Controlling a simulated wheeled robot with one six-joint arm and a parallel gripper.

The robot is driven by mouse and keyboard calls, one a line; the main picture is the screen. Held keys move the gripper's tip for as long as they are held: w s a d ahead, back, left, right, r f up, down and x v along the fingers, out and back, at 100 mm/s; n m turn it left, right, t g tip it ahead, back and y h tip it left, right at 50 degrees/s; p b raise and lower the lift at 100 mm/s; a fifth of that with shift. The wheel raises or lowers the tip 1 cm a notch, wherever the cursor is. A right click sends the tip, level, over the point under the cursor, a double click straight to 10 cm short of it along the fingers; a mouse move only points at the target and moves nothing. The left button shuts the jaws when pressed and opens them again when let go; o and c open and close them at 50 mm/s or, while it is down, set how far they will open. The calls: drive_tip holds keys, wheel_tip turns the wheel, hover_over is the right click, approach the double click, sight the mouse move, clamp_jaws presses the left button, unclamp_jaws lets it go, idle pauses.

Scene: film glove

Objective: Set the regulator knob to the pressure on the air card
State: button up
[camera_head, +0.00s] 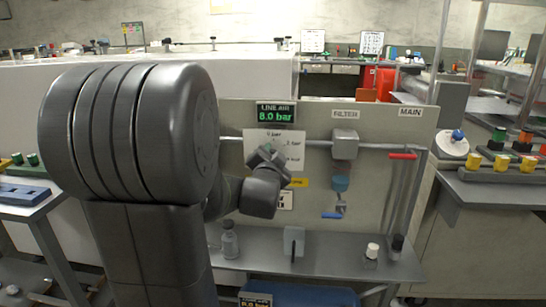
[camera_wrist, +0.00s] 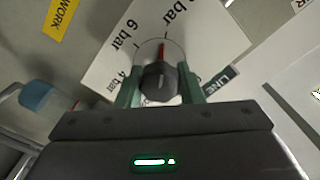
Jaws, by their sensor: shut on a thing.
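The regulator knob (camera_wrist: 158,82) is dark and faceted, in front of a white dial plate (camera_wrist: 100,75) marked 4, 6 and 8 bar. A red pointer (camera_wrist: 162,52) above the knob points toward the 8 bar label. My gripper (camera_wrist: 158,88) has its two green fingers shut on the knob, one on each side. In the head view my gripper (camera_head: 268,155) covers the knob and part of the dial plate (camera_head: 282,139). The line air display (camera_head: 275,114) above reads 8.0 bar. A dark card with yellow bar text (camera_head: 255,300) is cut off at the bottom edge; its first digit is unclear.
A filter (camera_head: 345,145) and a red-handled main valve (camera_head: 403,156) are on the panel to the right. A blue handle (camera_head: 332,215) hangs below the filter. Bottles (camera_head: 230,240) (camera_head: 371,256) stand on the grey shelf (camera_head: 325,262). My arm hides the panel's left side.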

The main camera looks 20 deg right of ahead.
drive_tip(key=n+b, duration=0.1)
drive_tip(key=n, duration=0.4)
drive_tip(key=shift+n+b, duration=0.35)
drive_tip(key=shift+n, duration=0.05)
drive_tip(key=n, duration=0.6)
drive_tip(key=shift+w+a, duration=0.1)
drive_tip(key=shift+a, duration=0.05)
drive_tip(key=n, duration=0.5)
drive_tip(key=shift+n+p, duration=0.3)
drive_tip(key=shift+p, duration=0.05)
drive_tip(key=n, duration=0.5)
drive_tip(key=shift+a+f+n+p, duration=0.1)
drive_tip(key=shift+n+p, duration=0.3)
drive_tip(key=o, duration=1)
drive_tip(key=shift+c, duration=0.2)
